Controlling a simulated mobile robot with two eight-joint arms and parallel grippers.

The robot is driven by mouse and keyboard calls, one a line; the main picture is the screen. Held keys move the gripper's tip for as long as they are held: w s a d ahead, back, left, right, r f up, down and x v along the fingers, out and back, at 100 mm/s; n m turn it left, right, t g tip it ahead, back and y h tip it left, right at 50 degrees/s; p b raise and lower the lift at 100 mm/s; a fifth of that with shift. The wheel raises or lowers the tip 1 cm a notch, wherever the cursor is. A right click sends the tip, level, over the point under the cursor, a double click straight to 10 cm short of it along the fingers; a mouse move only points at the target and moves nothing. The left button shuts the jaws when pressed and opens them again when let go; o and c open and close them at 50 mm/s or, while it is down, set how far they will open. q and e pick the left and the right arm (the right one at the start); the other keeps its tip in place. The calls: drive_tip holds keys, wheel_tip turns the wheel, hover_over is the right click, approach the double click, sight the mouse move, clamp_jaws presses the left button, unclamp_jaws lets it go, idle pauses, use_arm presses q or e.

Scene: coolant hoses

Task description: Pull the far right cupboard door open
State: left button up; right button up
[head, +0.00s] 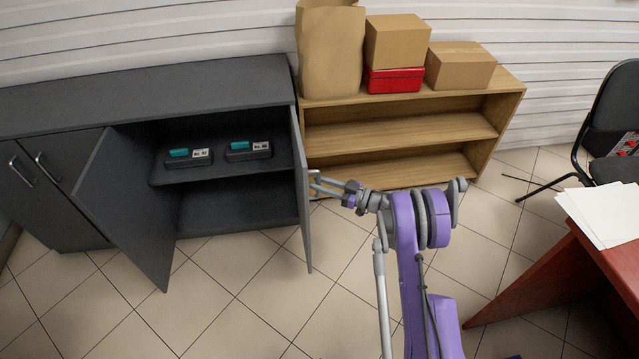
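The dark grey cupboard (200,82) stands against the back wall at the left. Its far right door (303,205) stands wide open and shows almost edge-on, swung out toward me. A light metal handle (314,175) is on that door's outer face. My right gripper (317,185) is at this handle, coming from the right. Its fingertips overlap the handle in the picture, and I cannot tell whether they are shut on it or around it with a gap. My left gripper is not in view.
The neighbouring door (130,205) is also open. Two dark devices with teal parts (188,155) (249,149) lie on the inner shelf. A wooden shelf (400,135) with boxes stands right of the cupboard. A red-brown desk (560,270) and black chair (610,110) are at the right.

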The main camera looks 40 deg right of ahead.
drive_tip(key=p+v, duration=0.1)
drive_tip(key=v, duration=0.9)
drive_tip(key=shift+d, duration=0.15)
